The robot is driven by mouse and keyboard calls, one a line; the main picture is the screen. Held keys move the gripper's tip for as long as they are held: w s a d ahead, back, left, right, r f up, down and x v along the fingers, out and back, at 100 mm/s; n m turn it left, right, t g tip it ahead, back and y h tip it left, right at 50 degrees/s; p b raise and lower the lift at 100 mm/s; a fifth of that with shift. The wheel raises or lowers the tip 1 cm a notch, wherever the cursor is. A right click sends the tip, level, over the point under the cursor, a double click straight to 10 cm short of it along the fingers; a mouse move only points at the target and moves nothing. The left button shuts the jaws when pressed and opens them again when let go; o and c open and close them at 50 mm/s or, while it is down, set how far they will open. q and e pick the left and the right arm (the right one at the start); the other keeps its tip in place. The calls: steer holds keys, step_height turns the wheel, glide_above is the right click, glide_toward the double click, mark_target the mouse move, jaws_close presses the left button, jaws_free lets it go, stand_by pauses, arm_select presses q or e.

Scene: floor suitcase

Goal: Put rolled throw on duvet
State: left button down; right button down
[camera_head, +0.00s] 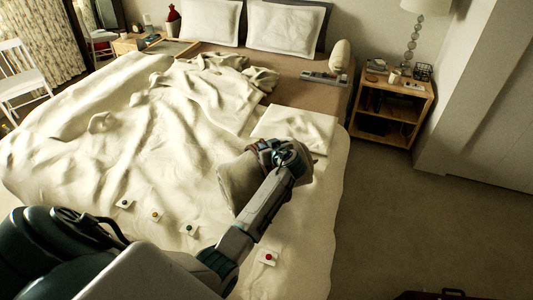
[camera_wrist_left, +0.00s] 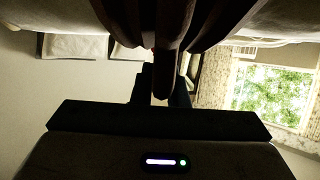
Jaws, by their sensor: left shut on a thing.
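The rolled throw (camera_head: 238,182) is a beige-grey bundle at the right part of the bed in the head view. My left gripper (camera_head: 277,152) is shut on it, with the arm reaching in from the lower left and covering part of it. In the left wrist view dark folds of the throw (camera_wrist_left: 165,22) hang close against the gripper. The cream duvet (camera_head: 130,130) lies wrinkled over the bed, and the throw is over its right side. I cannot tell whether the throw touches it. My right gripper is not in view.
A folded cream cloth (camera_head: 300,128) lies just behind the throw. Several small cards with coloured dots, one with a red dot (camera_head: 268,257), lie along the near duvet. A wooden nightstand (camera_head: 392,105) stands at the right. Carpet (camera_head: 430,210) is mostly free at right.

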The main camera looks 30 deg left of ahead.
arm_select(q)
step_height(320, 180, down, 2)
steer(key=shift+f+b, duration=0.15)
steer(key=shift+b, duration=0.2)
steer(key=c, duration=1.4)
jaws_free()
steer(key=shift+d, duration=0.1)
steer(key=shift+c, duration=0.2)
steer(key=shift+s, duration=0.1)
steer(key=shift+d, duration=0.1)
steer(key=shift+s+d, duration=0.15)
steer(key=shift+d, duration=0.15)
steer(key=b+v, duration=0.3)
steer(key=v, duration=0.8)
steer(key=shift+s, duration=0.15)
